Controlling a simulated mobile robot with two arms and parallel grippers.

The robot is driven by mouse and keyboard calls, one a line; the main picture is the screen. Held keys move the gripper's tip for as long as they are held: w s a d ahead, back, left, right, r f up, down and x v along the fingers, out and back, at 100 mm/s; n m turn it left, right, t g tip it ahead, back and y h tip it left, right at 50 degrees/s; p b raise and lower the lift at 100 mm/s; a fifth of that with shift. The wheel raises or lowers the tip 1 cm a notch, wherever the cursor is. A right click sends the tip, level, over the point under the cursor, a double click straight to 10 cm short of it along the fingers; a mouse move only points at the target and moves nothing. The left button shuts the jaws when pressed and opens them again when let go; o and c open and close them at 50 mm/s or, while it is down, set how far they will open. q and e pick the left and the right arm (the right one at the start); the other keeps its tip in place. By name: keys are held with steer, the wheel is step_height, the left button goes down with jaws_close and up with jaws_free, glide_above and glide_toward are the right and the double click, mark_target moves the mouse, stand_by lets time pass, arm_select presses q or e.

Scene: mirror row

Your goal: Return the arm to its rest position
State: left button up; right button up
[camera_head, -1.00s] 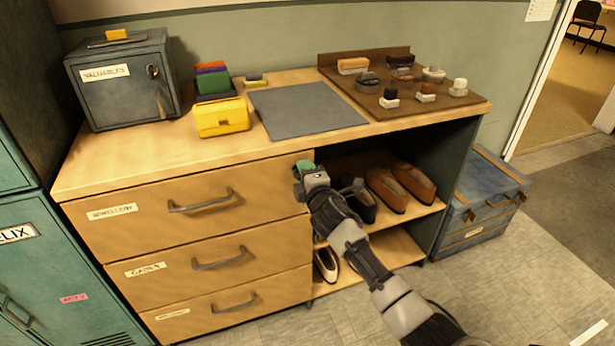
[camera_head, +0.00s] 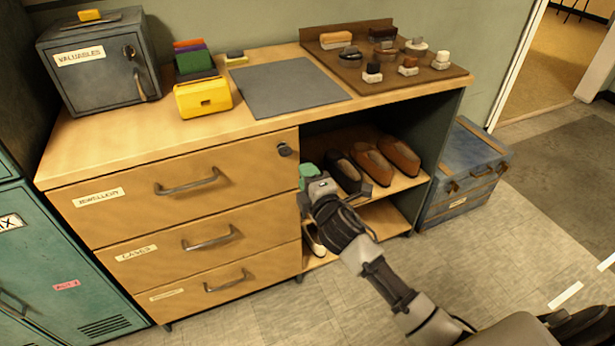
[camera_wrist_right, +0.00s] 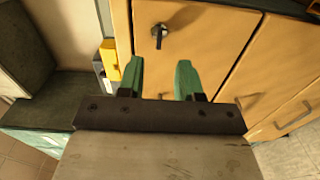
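My right gripper (camera_head: 306,182) has green fingertips and is in front of the open shelf section, beside the right edge of the drawers. In the right wrist view its two fingers (camera_wrist_right: 161,82) stand apart with nothing between them, so it is open and empty. A round dark lock (camera_head: 285,149) on the top drawer (camera_head: 220,172) is above and left of the gripper, apart from it. A lock with a key in it (camera_wrist_right: 158,33) shows beyond the fingertips in the wrist view. The top drawer looks shut. My left gripper is not in view.
Shoes (camera_head: 370,165) sit on the shelf behind the gripper. A grey valuables safe (camera_head: 100,60), a yellow box (camera_head: 203,98) and a brown tray (camera_head: 385,82) stand on the counter. A blue trunk (camera_head: 465,165) is right of the cabinet. The floor in front is free.

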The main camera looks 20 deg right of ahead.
steer(key=s+d+f+m+g+h, duration=0.1)
steer(key=s+f+m+g, duration=0.25)
steer(key=f, duration=0.85)
steer(key=s+d+f+m+g, duration=0.1)
steer(key=s+f+m+g, duration=0.3)
steer(key=f, duration=0.7)
steer(key=s+f+m+g, duration=0.4)
steer(key=s+f+g, duration=0.1)
steer(key=s+f, duration=1.35)
steer(key=s+a+f+m+g, duration=0.1)
steer(key=s+f+m+g, duration=0.15)
steer(key=s, duration=0.55)
steer(key=s+f+m+g, duration=0.15)
steer(key=s+f, duration=0.25)
steer(key=s, duration=0.4)
arm_select(q)
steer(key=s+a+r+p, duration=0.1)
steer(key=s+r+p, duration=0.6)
steer(key=p, duration=0.5)
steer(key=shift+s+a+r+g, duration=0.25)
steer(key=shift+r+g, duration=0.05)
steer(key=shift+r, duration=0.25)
arm_select(e)
steer(key=s+d+r, duration=0.1)
steer(key=s+r, duration=0.6)
steer(key=s, duration=0.2)
steer(key=shift+r, duration=0.4)
steer(key=shift+g, duration=0.25)
